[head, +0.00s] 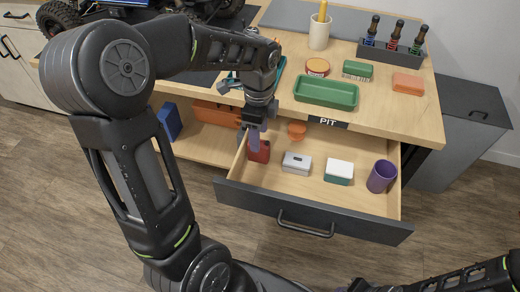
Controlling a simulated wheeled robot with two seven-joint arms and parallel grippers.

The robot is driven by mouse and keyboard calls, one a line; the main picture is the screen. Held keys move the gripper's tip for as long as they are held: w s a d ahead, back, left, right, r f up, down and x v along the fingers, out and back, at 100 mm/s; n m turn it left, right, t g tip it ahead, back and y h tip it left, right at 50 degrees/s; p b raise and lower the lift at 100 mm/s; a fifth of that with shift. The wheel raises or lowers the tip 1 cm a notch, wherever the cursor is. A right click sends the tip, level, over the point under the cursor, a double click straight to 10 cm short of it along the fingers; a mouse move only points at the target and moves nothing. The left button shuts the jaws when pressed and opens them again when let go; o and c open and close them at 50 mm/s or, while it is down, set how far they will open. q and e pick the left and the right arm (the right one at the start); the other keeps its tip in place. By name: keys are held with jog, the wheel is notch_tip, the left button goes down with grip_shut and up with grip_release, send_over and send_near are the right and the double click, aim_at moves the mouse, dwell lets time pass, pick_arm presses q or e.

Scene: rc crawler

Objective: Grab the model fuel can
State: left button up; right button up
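A small red can (261,153), which looks like the model fuel can, stands in the left part of the open drawer (330,212). My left arm reaches in from the left, and its gripper (252,138) points down at the can. The fingers overlap the can's upper left in the picture and partly hide it. I cannot tell whether they touch it or how far apart they are. My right gripper (372,287) is low at the bottom edge, partly cut off, away from the drawer; its fingers are not clear.
The drawer also holds a grey-white box (296,163), a white and teal box (339,171), a purple cup (381,176) and an orange round piece (297,130). The worktop above carries a green tray (326,93), a bottle rack (392,50) and a crawler (140,10).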

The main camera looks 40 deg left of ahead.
pick_arm(q)
jog(key=shift+f, duration=1.15)
notch_tip(320, 180, down, 5)
jog(key=shift+s+f+b, duration=0.1)
jog(key=shift+f+b, duration=0.05)
jog(key=shift+b, duration=0.55)
grip_shut()
